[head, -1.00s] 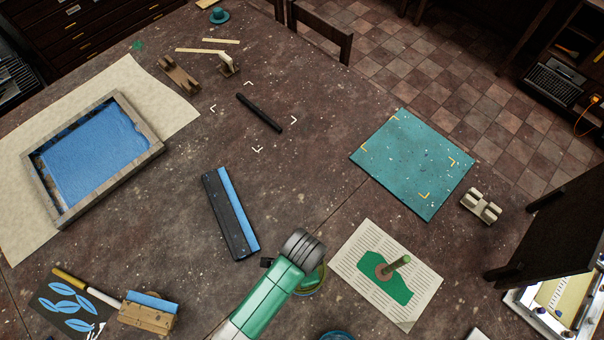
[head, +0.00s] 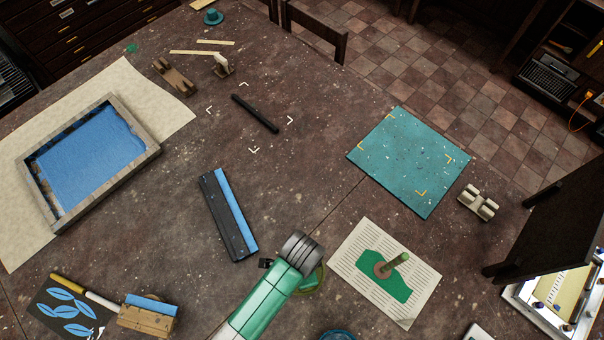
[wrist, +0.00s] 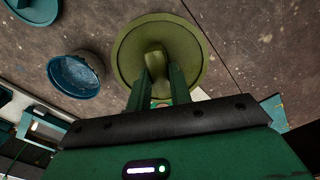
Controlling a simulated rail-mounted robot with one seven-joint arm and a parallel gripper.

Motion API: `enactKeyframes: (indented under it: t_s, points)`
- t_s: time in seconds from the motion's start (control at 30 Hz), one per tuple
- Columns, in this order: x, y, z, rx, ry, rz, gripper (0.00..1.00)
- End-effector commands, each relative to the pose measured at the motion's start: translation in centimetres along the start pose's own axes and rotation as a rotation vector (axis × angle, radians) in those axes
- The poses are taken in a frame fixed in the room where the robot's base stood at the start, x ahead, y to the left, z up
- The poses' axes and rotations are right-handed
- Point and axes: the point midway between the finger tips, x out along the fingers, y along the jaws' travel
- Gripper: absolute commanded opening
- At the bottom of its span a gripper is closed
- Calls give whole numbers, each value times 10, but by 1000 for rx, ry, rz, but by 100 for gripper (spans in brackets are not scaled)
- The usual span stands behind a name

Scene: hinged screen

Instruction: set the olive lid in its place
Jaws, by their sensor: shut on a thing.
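The olive lid (wrist: 193,45) is a round, shallow disc with a raised grip in its middle. In the wrist view my gripper (wrist: 160,82) is shut on that grip, one finger on each side. In the head view part of the lid (head: 316,281) shows beside my green and grey arm, and my fingers are hidden behind the arm. How far the lid is above the table is hard to tell. A round blue tub (wrist: 75,76) stands left of the lid in the wrist view. I cannot tell which spot is the lid's place.
A printed sheet with a green patch and an upright handle (head: 403,259) lies right of my gripper. A black and blue bar (head: 229,215) lies to the left. A teal mat (head: 405,160) and a dark hinged panel (head: 550,225) are farther right. The table centre is mostly clear.

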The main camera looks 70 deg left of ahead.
Motion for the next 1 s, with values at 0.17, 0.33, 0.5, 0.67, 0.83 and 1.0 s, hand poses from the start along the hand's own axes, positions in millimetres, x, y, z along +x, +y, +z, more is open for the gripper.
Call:
enactKeyframes:
  t_s: [0.17,0.33,0.5,0.67,0.83,1.0]
  points:
    - [4,0,0,0,0,0,0]
    - [11,0,0,0,-1,1,0]
    - [16,0,0,0,-1,0,0]
    - [22,0,0,-1,0,0,0]
    - [22,0,0,-1,0,0,24]
    - [22,0,0,-1,0,0,46]
